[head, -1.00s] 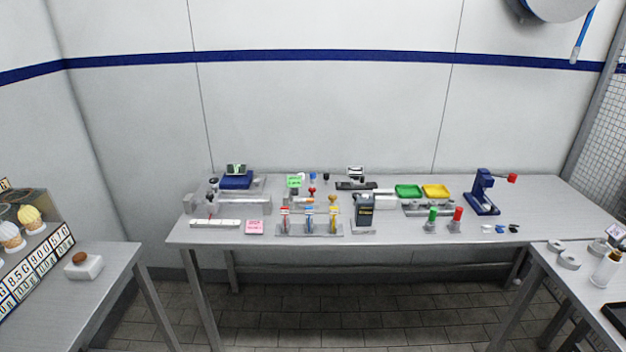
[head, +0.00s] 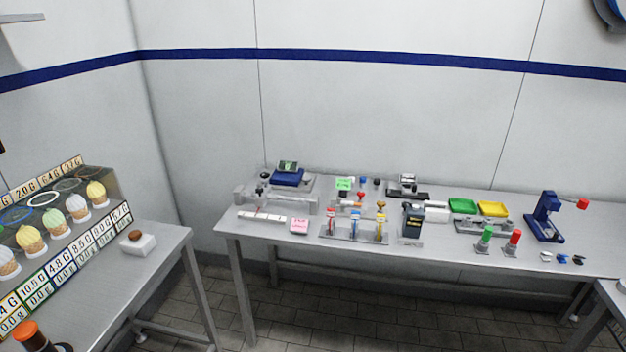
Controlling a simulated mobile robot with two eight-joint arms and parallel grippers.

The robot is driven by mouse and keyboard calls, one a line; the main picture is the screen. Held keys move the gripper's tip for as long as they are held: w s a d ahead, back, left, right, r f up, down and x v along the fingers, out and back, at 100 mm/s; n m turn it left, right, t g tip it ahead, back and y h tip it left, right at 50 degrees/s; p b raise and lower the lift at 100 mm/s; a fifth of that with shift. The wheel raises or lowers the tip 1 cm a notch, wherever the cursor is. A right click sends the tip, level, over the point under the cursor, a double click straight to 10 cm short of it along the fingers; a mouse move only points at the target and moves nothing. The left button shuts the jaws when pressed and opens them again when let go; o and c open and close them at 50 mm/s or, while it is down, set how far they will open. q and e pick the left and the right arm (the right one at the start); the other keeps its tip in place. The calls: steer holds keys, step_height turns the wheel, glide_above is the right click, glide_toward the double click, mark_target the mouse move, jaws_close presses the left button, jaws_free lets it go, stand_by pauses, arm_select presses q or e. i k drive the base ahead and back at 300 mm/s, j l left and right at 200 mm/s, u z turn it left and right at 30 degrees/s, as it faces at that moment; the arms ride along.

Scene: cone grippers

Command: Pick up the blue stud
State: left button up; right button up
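Two small blue things could be the blue stud, and both are too small to tell for sure. One is a small blue piece (head: 563,259) lying near the front right of the long metal table (head: 440,258), between a white piece (head: 546,256) and a black piece (head: 578,260). The other is a small blue knob (head: 364,181) standing toward the back of the table, beside a dark knob (head: 376,182) and behind a red one (head: 361,195). Neither of my grippers shows in the head view.
The long table bears green (head: 463,205) and yellow (head: 493,208) trays, a blue press (head: 545,216), and green (head: 485,238) and red (head: 512,242) pegs. Floor is clear in front.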

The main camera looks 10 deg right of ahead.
mark_target(363, 179)
steer(key=i+l+u, duration=0.3)
steer(key=l+u, duration=0.25)
steer(key=i+l+u, duration=0.15)
steer(key=l+u, duration=0.15)
steer(key=i+l, duration=0.1)
steer(key=l, duration=0.5)
steer(key=i+l+u, duration=0.1)
steer(key=l, duration=0.45)
